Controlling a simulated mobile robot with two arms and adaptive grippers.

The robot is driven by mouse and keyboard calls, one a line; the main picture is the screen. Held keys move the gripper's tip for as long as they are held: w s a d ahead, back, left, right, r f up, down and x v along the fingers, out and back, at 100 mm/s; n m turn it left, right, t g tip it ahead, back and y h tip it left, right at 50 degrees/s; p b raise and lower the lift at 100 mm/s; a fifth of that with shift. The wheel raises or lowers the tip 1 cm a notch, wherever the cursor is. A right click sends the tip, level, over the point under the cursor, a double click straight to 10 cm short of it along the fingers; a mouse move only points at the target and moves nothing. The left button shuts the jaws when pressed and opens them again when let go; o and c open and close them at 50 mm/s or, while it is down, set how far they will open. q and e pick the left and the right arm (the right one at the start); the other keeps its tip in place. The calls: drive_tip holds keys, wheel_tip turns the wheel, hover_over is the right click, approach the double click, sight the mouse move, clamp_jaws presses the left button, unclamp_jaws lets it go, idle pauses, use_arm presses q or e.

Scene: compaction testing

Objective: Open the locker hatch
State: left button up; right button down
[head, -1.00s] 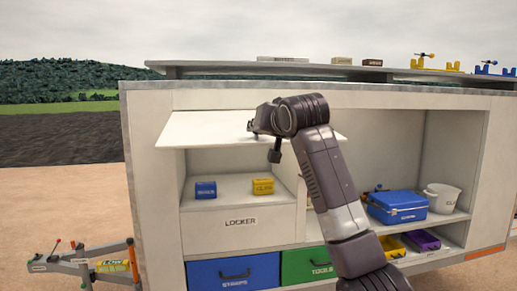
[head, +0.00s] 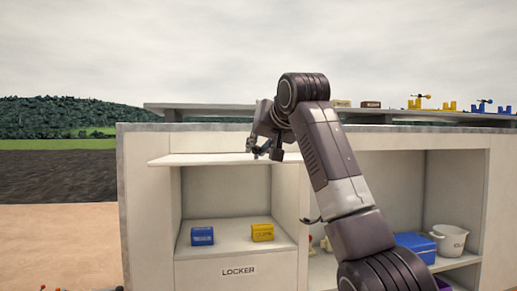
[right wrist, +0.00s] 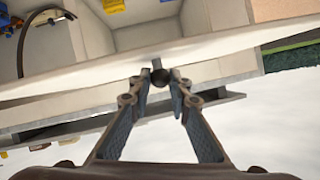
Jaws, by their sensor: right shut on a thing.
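The locker hatch (head: 195,160) is a white panel at the top of the locker opening. It is raised and stands out almost level, with the compartment open below it. My right gripper (head: 262,151) is at the hatch's outer part, reaching it from above. In the right wrist view its two fingers are closed around a dark round knob (right wrist: 160,77) on the white hatch panel (right wrist: 215,45). The front of the locker (head: 238,284) carries a LOCKER label below the opening. My left gripper is not in view.
A blue box (head: 202,236) and a yellow box (head: 262,232) sit on the locker floor. To the right, a blue case (head: 416,246) and a white bucket (head: 449,240) stand on a shelf. A long top shelf (head: 220,112) runs above, close behind my right arm.

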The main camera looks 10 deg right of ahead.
drive_tip(key=shift+f, duration=0.2)
drive_tip(key=c, duration=2.1)
unclamp_jaws()
drive_tip(key=shift+w, duration=0.1)
drive_tip(key=shift+w+a+f, duration=0.1)
drive_tip(key=shift+w+a, duration=0.05)
drive_tip(key=shift+w, duration=0.2)
drive_tip(key=v, duration=1.2)
drive_tip(key=shift+f, duration=0.15)
